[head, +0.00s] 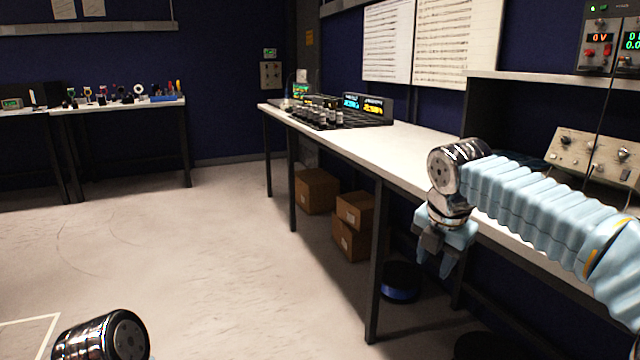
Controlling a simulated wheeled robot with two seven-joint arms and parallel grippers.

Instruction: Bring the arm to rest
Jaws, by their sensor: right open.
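My right arm (535,205) comes in from the right in a ribbed light-blue sleeve, with a metal wrist joint at its end. My right gripper (434,272) hangs below that wrist, fingers pointing down, open. I see nothing between its fingers. It shows in front of the long workbench's near edge and legs; how far it is from the bench I cannot tell. A metal joint of my left arm (100,338) shows at the bottom left. My left gripper is not in view.
A long white workbench (400,148) runs along the right wall, holding a rack of small bottles (318,112). Cardboard boxes (316,190) and a dark blue round object (400,282) are under it. Instruments (600,155) stand at right. The floor (200,250) at left is clear.

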